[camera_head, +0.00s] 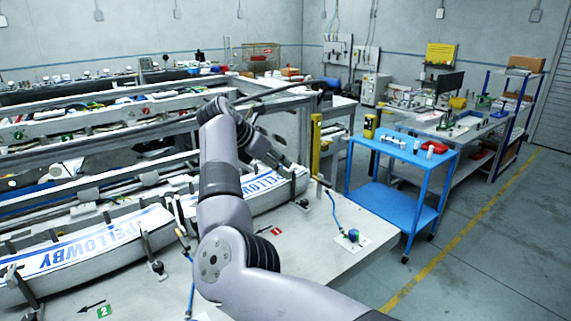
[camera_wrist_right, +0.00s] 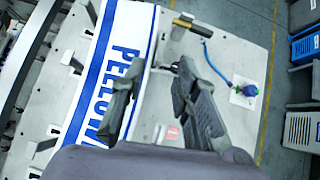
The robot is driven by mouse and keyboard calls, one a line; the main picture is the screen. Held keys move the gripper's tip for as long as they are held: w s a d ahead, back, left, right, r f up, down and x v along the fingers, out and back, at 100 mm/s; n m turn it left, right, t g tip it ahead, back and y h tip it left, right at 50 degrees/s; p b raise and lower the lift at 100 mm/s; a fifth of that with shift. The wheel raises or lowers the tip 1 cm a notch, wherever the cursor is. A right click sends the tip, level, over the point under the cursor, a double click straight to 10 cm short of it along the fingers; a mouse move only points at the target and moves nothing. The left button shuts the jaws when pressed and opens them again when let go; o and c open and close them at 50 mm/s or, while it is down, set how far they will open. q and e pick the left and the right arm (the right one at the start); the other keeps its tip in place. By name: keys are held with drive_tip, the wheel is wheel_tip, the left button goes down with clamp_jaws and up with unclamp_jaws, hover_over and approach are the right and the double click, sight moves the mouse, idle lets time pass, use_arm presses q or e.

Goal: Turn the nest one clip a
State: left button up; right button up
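The right-hand nest, beside a red number 1 marker (camera_head: 276,231), holds a white label stack with blue PELLOWBY print (camera_head: 262,187). The stack also shows in the right wrist view (camera_wrist_right: 118,50). My right gripper (camera_head: 284,168) is over this nest, its fingers partly hidden by my own arm. In the right wrist view its two dark fingers (camera_wrist_right: 157,68) are apart, with a small dark clip part (camera_wrist_right: 165,67) seen between them by the label's edge. Contact cannot be told. A brass-ended lever (camera_wrist_right: 190,24) lies beyond the fingertips. My left gripper is not in view.
A second nest with PELLOWBY labels (camera_head: 95,247) lies left, by a green 2 marker (camera_head: 104,310). A blue cord runs to a small pad (camera_head: 351,238) on the pale tabletop (camera_head: 310,250). A blue cart (camera_head: 385,205) stands right of the table; open floor lies beyond.

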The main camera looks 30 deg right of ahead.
drive_tip(key=p+x, duration=0.1)
drive_tip(key=x, duration=0.4)
drive_tip(key=shift+f+p, duration=0.1)
drive_tip(key=shift+p, duration=0.25)
drive_tip(key=shift+c, duration=0.5)
clamp_jaws()
